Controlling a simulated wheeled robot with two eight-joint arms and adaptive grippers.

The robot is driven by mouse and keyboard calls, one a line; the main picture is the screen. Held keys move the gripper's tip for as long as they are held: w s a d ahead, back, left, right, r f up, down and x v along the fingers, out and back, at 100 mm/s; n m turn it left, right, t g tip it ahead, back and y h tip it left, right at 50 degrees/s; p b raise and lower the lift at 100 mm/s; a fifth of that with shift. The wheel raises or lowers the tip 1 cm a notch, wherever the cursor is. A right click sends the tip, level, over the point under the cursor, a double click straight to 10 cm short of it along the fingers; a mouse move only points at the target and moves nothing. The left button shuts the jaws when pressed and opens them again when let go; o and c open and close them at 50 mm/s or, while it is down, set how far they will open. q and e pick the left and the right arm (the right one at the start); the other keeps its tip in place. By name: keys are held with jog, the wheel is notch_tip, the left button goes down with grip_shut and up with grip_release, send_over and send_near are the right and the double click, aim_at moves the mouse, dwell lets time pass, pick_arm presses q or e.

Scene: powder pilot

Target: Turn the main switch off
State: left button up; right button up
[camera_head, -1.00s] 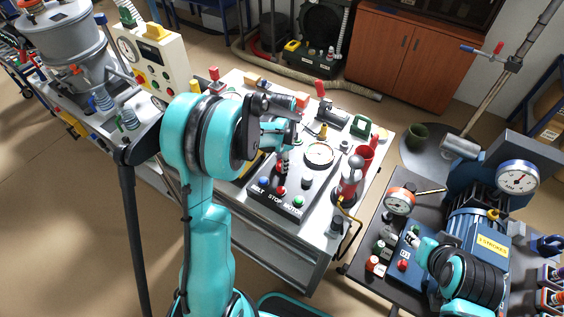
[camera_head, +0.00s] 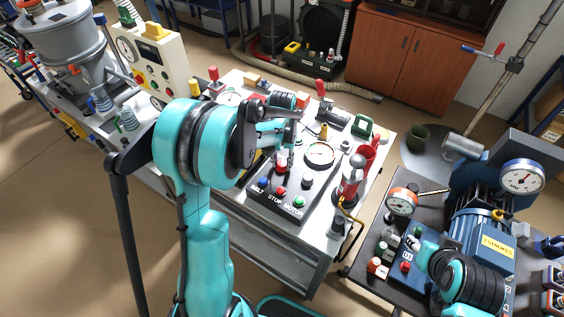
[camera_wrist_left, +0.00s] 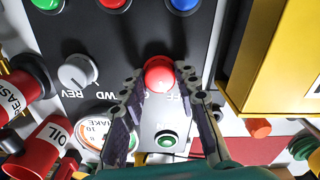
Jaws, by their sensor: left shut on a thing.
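The main switch shows in the left wrist view as a lever with a red ball knob (camera_wrist_left: 159,73) over a light grey plate with partly hidden lettering. My left gripper (camera_wrist_left: 158,82) has its two dark fingers on either side of the ball and is shut on it. In the head view this gripper (camera_head: 283,153) is above the black control panel (camera_head: 262,192), and my wrist partly hides the switch. The lettering BELT STOP MOTOR runs along the panel's front. My right gripper is not in clear view.
A red oil can (camera_wrist_left: 53,140) and a yellow box (camera_wrist_left: 272,65) flank the switch area. A blue motor (camera_head: 480,235) stands on the bench at right.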

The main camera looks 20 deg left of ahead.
aim_at(282, 163)
pick_arm(q)
jog(key=shift+n, duration=0.9)
jog(key=o, duration=1.1)
jog(key=shift+o, duration=0.2)
jog(key=shift+r, duration=0.1)
notch_tip(282, 163, up, 12)
jog(key=shift+s, duration=0.1)
